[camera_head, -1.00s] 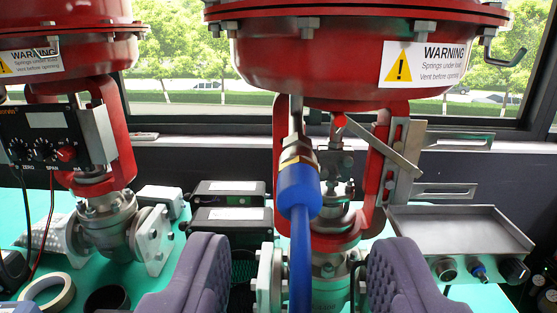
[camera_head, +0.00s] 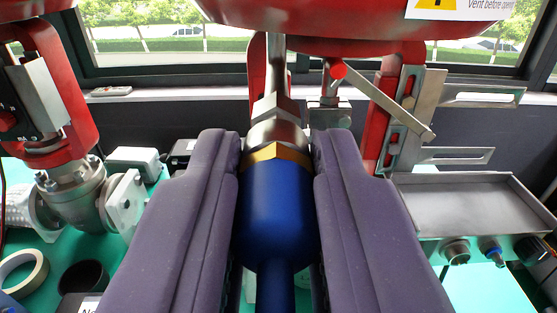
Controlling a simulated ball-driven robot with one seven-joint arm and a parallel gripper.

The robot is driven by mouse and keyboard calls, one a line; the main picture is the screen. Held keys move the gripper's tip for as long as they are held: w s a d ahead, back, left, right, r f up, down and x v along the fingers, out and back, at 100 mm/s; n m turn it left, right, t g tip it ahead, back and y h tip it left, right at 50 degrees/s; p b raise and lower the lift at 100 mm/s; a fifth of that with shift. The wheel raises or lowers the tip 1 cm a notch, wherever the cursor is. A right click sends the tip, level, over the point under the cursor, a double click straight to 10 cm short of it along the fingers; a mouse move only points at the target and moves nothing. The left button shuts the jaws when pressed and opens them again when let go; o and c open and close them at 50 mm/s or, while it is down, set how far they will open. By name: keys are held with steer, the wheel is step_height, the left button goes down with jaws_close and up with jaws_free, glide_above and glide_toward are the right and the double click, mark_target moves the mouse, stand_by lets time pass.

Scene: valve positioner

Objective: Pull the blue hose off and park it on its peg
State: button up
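The blue hose (camera_head: 275,215) has a thick blue end sleeve below a brass hex collar and a steel fitting (camera_head: 274,128). It hangs upright under the red actuator, and its thin lower part runs down out of view. My gripper (camera_head: 277,180), with two purple-grey padded fingers, is shut on the sleeve, one finger on each side. The contact faces are mostly hidden. The collar still meets the steel fitting. I cannot tell which part is the parking peg. Several round fittings show under the tray at right, one with a blue ring (camera_head: 491,252).
A grey metal tray (camera_head: 470,185) stands at right. Steel brackets (camera_head: 484,95) and a slanted lever (camera_head: 390,105) lie right of the hose. A second valve (camera_head: 78,195) stands at left on the green bench. A tape roll (camera_head: 22,272) lies at lower left.

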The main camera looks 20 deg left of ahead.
mark_target(274, 268)
jaws_close()
steer(key=shift+s+d, duration=0.25)
steer(key=shift+s, duration=0.25)
steer(key=shift+v, duration=0.8)
steer(key=shift+p+v, duration=0.4)
steer(key=shift+v, duration=1.5)
steer(key=shift+a, duration=0.1)
